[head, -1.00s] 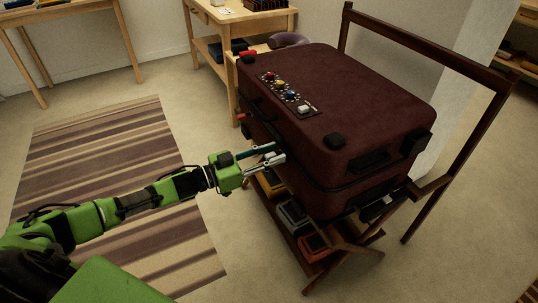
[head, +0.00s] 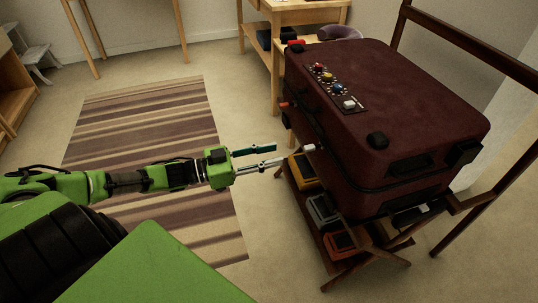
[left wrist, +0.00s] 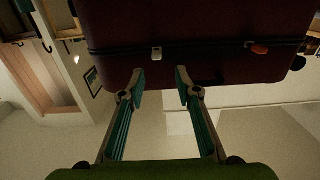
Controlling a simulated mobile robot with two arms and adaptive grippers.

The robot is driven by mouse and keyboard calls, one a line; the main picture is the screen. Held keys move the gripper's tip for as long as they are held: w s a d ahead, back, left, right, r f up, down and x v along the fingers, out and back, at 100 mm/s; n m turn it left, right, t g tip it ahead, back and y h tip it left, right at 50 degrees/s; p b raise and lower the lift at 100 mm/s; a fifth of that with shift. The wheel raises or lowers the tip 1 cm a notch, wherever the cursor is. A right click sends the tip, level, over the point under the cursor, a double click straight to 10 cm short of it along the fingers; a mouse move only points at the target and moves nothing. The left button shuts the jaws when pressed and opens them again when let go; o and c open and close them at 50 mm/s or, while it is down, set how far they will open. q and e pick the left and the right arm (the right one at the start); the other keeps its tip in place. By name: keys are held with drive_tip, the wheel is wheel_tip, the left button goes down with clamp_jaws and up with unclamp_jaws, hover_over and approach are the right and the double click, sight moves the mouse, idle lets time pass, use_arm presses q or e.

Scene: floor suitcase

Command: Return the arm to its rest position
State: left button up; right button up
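My left gripper (head: 286,155) is in the middle of the head view, its arm coming in from the left. Its two fingers are spread apart with nothing between them. It is beside the dark red suitcase (head: 400,95), which lies closed on a dark wooden rack. In the left wrist view the open fingers (left wrist: 158,85) point at the suitcase side (left wrist: 200,25). A white latch (left wrist: 156,54) and an orange latch (left wrist: 259,48) show on that side. My right gripper is not in view.
The rack (head: 455,205) has a tall frame at the right and a lower shelf with several boxes, one of them yellow (head: 303,172). A striped rug (head: 150,125) lies on the floor at the left. A wooden table (head: 275,60) stands behind the suitcase.

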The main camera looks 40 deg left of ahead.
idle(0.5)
